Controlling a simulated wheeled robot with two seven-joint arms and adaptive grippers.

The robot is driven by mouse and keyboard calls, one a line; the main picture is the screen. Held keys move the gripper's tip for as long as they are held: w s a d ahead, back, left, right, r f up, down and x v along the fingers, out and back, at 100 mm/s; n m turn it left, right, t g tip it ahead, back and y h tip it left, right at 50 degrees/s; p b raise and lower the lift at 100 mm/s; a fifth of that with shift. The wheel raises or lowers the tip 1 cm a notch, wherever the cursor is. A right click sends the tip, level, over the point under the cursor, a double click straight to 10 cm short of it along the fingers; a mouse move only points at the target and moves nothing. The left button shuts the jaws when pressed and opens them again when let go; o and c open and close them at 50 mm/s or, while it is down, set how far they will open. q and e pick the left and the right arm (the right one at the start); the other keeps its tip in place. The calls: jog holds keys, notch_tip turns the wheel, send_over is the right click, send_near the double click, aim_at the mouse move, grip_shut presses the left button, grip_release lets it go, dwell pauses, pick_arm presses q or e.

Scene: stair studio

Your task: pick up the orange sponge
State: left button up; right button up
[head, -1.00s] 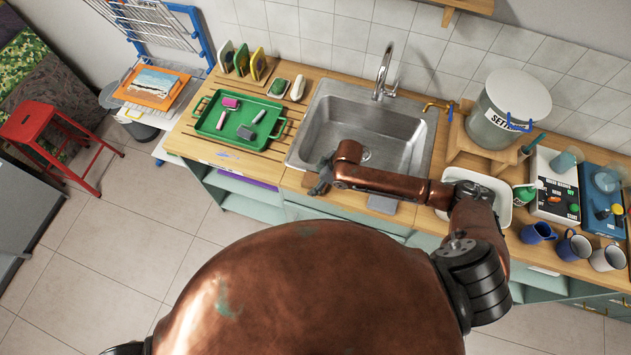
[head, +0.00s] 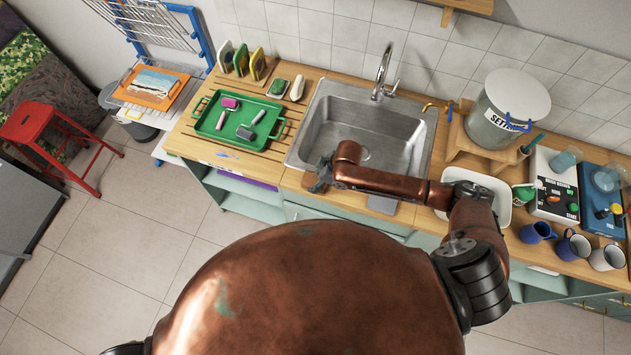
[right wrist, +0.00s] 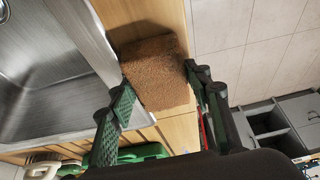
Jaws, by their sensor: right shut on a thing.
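The sponge (right wrist: 152,62), a rough orange-brown block, lies between the two green-and-black fingers of my right gripper (right wrist: 158,80) in the right wrist view. The gripper is shut on it, one finger at each side. The sponge is over the wooden strip of counter beside the sink; I cannot tell whether it still touches the wood. In the head view my right gripper (head: 318,184) is at the front left corner of the sink, and I cannot make out the sponge there. My left gripper is not in view.
The steel sink (head: 345,127) is just behind my right gripper. A green tray (head: 210,125) with rollers stands to the left. A grey block (head: 382,204) lies at the counter's front edge. A white basin (head: 485,182) and several mugs (head: 573,248) are to the right.

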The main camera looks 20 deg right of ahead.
jog(key=shift+r, duration=0.2)
notch_tip(320, 180, up, 2)
jog(key=shift+w+r+b, duration=0.1)
jog(key=shift+b, duration=0.5)
jog(key=s+a+r+b, duration=0.2)
jog(key=s+a+r, duration=0.6)
jog(key=s+r, duration=0.3)
jog(key=shift+s, duration=0.35)
